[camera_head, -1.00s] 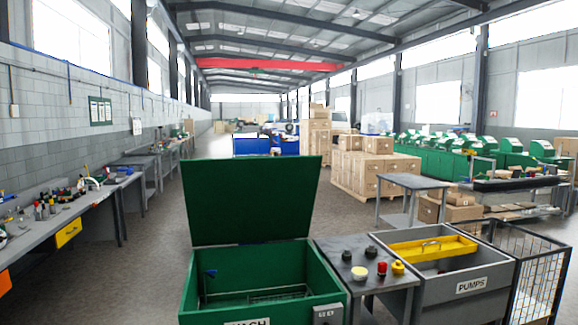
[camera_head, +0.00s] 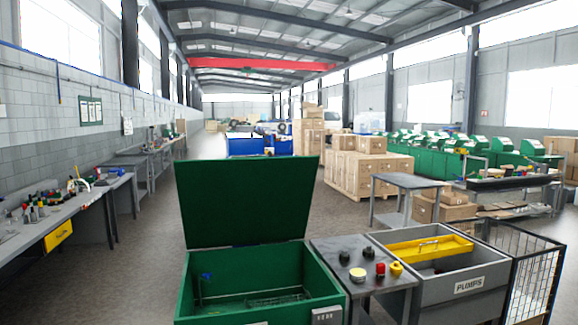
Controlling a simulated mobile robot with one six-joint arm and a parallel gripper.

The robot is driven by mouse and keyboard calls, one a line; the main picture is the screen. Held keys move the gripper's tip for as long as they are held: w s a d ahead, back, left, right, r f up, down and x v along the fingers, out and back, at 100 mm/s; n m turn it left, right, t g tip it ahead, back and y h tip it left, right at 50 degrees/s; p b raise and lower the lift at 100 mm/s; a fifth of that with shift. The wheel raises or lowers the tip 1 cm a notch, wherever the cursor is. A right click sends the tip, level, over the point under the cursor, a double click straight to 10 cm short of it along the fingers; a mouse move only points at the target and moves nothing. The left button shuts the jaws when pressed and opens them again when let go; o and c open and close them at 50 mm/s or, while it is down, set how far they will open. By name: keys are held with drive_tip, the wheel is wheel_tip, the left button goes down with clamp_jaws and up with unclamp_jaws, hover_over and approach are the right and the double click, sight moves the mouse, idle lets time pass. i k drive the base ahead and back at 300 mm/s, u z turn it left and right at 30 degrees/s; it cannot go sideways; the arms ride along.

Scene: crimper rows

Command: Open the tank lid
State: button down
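The green wash tank (camera_head: 188,296) stands in front of me, low in the view. Its green lid (camera_head: 247,198) is raised and stands upright, tilted slightly back at the tank's rear edge. The tank's inside shows, with a rack low down and a small blue item at the inner left wall. The sign on the tank's front is cut off by the bottom edge. My gripper is not in view.
Right of the tank is a grey table (camera_head: 325,254) with several small knobs and caps. A workbench (camera_head: 75,212) runs along the left wall.

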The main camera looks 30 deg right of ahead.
sight(243, 200)
drive_tip(key=z, duration=0.1)
drive_tip(key=i, duration=1)
drive_tip(key=u, duration=0.05)
